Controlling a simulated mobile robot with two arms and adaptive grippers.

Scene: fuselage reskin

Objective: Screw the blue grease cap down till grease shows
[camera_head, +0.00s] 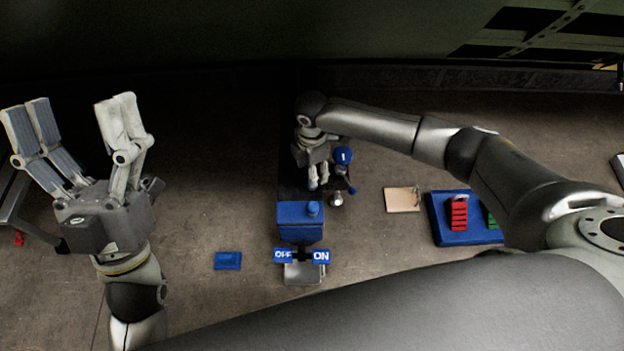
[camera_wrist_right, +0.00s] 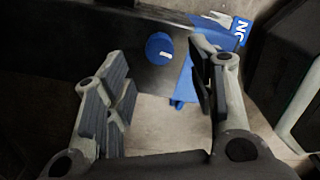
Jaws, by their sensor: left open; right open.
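The blue grease cap (camera_head: 343,156), round with a white mark, stands beside my right gripper in the head view. In the right wrist view the cap (camera_wrist_right: 159,47) shows ahead, in the gap between the spread fingers and apart from both. My right gripper (camera_head: 319,182) is open and empty; it also shows in the right wrist view (camera_wrist_right: 165,75). My left gripper (camera_head: 76,108) is open and empty, raised at the far left, well away from the cap. No grease can be made out at the cap. What lies under the cap is hidden.
A blue box (camera_head: 300,222) with a blue knob stands in front, near an OFF/ON sign (camera_head: 320,256). A small blue tray (camera_head: 228,260) lies left of it. A tan board (camera_head: 402,199) and a blue tray with red and green pieces (camera_head: 437,222) lie to the right.

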